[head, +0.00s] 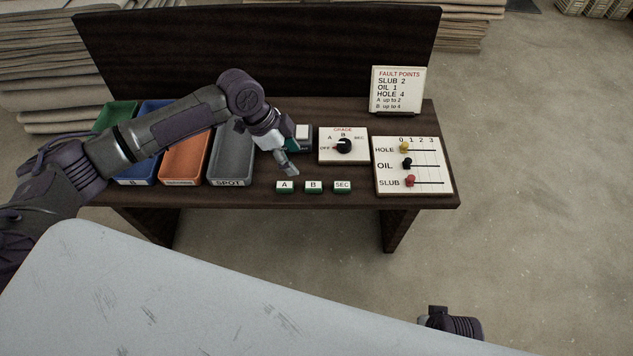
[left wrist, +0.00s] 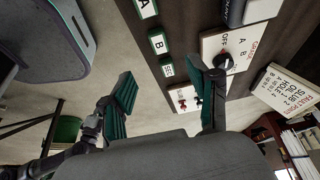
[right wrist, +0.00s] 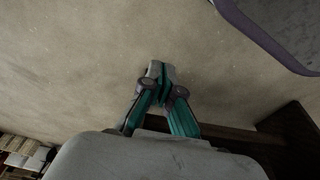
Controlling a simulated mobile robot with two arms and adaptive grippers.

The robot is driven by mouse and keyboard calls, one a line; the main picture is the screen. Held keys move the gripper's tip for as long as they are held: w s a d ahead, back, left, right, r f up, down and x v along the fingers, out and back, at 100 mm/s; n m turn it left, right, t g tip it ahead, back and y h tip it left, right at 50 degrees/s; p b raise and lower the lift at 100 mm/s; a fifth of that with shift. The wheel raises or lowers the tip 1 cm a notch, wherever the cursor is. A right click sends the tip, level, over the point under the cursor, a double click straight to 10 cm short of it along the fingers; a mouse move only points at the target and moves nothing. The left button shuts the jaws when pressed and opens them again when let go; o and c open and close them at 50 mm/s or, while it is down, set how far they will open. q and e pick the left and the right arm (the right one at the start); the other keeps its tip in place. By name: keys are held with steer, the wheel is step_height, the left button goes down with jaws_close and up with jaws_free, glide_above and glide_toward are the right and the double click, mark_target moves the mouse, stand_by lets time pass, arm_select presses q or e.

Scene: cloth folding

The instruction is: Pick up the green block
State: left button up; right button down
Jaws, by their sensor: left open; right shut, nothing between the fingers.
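Three small green blocks with white label faces lie in a row near the table's front edge: A (head: 285,187), B (head: 314,187) and SEC (head: 342,187). The left wrist view also shows A (left wrist: 146,8), B (left wrist: 158,43) and SEC (left wrist: 167,67). My left gripper (head: 288,167) is above the table, just behind block A in the head view. Its fingers (left wrist: 166,95) are spread wide with nothing between them. My right gripper (right wrist: 160,80) is shut and empty over bare floor, away from the blocks. Its fingers are not clear in the head view.
The dark table (head: 240,198) also holds a grey SPOT bin (head: 231,155), an orange bin (head: 185,160), blue and green bins, a grade dial panel (head: 343,158), a slider board (head: 428,185) and a fault points sign (head: 397,88). A pale surface (head: 190,300) lies in front.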

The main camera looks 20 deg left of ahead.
arm_select(q)
steer(key=b, duration=0.1)
glide_above(313, 185)
steer(key=a, duration=0.2)
steer(key=f, duration=0.6)
steer(key=shift+s+a, duration=0.2)
steer(key=shift+s, duration=0.1)
steer(key=b+x, duration=0.1)
steer(key=x, duration=0.4)
steer(key=shift+f+b, duration=0.2)
steer(key=shift+b, duration=0.2)
steer(key=shift+d+f, duration=0.2)
steer(key=shift+f, duration=0.05)
steer(key=c, duration=1)
arm_select(e)
steer(key=w+v, duration=0.2)
steer(key=v, duration=0.8)
steer(key=shift+w+r+t, duration=0.15)
steer(key=shift+r+t, duration=0.25)
steer(key=shift+r, duration=0.25)
